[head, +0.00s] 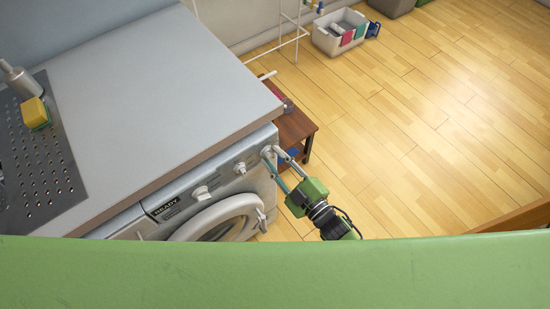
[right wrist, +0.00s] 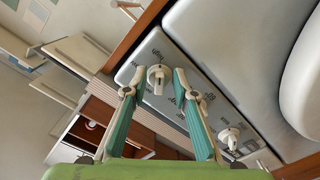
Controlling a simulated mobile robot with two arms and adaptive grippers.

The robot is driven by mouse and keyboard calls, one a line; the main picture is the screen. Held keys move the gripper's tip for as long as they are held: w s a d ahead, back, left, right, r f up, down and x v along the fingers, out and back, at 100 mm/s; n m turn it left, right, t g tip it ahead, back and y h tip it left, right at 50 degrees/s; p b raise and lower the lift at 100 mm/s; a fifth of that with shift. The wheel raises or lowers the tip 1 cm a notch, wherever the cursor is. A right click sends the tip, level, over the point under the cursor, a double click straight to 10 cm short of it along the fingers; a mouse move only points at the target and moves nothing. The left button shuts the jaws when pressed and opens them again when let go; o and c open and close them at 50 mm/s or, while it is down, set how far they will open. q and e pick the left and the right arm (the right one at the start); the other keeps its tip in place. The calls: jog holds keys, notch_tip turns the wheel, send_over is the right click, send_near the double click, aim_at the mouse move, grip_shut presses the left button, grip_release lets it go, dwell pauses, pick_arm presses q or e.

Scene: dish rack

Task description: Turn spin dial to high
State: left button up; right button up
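A washing machine's front panel (head: 180,201) shows below the worktop in the head view. It carries white dials, one in the middle (head: 202,192) and one further right (head: 239,167). My right gripper (head: 273,153) is at the panel's right end. In the right wrist view its green-padded fingers (right wrist: 154,82) are open, one on each side of a white dial (right wrist: 157,78), with gaps to it. Another white dial (right wrist: 228,138) is lower right. My left gripper is not in view.
The round door (head: 225,218) is below the panel. The grey worktop (head: 150,85) overhangs it, holding a yellow sponge (head: 36,112) and a bottle (head: 20,80). A small wooden table (head: 297,125) stands beside the machine. Wooden floor (head: 430,110) at right is mostly free.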

jog(key=v, duration=1.2)
jog(key=shift+f, duration=0.15)
